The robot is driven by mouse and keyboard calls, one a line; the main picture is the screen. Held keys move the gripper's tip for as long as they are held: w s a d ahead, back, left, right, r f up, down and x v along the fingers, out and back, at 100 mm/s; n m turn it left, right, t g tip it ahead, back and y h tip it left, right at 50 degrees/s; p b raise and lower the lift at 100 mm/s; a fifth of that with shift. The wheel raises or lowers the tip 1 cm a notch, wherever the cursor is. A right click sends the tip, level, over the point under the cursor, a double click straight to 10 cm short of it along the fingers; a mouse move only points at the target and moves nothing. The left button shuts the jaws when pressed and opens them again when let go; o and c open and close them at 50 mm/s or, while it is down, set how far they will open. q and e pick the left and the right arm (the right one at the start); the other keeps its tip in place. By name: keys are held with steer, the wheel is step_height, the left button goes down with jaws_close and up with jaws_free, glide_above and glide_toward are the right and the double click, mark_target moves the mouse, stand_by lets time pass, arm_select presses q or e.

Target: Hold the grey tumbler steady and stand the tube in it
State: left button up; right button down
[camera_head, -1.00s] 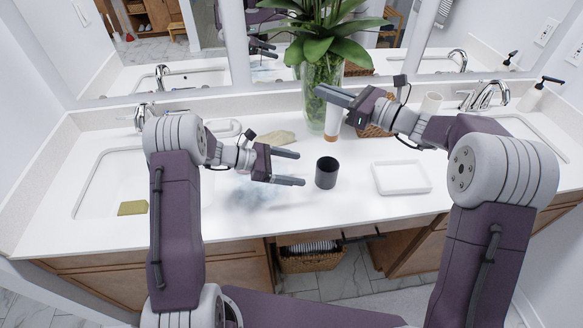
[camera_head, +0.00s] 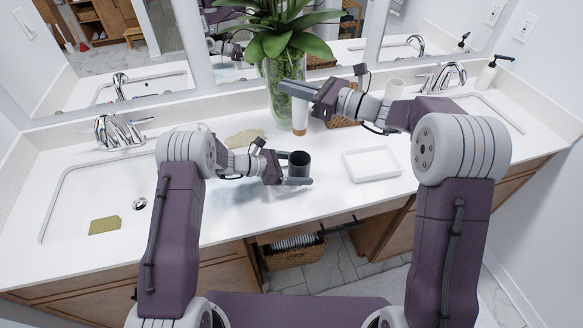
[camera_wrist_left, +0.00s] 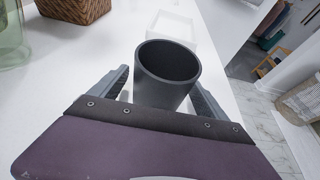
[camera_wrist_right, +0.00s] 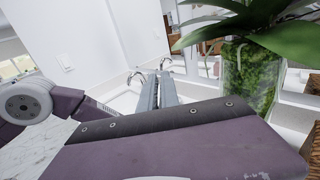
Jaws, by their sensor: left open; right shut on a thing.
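The dark grey tumbler (camera_head: 299,166) stands upright and looks empty on the white counter. My left gripper (camera_head: 297,168) is open around it, with one finger on each side. In the left wrist view the tumbler (camera_wrist_left: 167,75) sits between the open fingers (camera_wrist_left: 160,90), with a gap visible at the left finger. The white tube (camera_head: 300,112) with an orange-brown cap end downward is upright in front of the glass vase. My right gripper (camera_head: 298,88) is shut on its top. The right wrist view shows the fingers (camera_wrist_right: 158,90) close together; the tube is hidden there.
A glass vase with a leafy plant (camera_head: 287,90) stands right behind the tube, with a wicker basket (camera_head: 342,119) beside it. A white tray (camera_head: 372,164) lies right of the tumbler. The counter's front edge is near.

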arm_select(q)
steer(key=c, duration=1.7)
steer(key=shift+o, duration=0.2)
arm_select(e)
step_height(320, 180, down, 12)
steer(key=shift+f, duration=0.2)
steer(key=c, duration=1.5)
jaws_free()
